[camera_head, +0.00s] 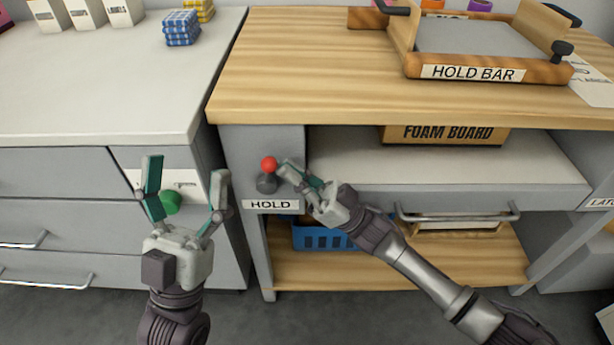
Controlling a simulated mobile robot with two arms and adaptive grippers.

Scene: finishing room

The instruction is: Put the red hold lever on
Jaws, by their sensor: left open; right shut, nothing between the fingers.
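The red hold lever has a red ball knob (269,163) on a dark grey base (266,183). It is on the grey front panel of the wooden-topped bench, above the HOLD label (271,204). The knob stands above the base. My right gripper (284,168) is shut and empty, its fingertips just right of the knob; I cannot tell whether they touch it. My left gripper (187,168) is open and empty in front of the grey cabinet, left of the lever. A green round knob (168,202) shows between its fingers, close to the left finger.
The HOLD BAR frame (488,76) sits on the wooden bench top (300,80). Below are a FOAM BOARD box (440,135), a blue basket (317,237) and a drawer handle (460,217). The white counter (100,90) is mostly clear in front.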

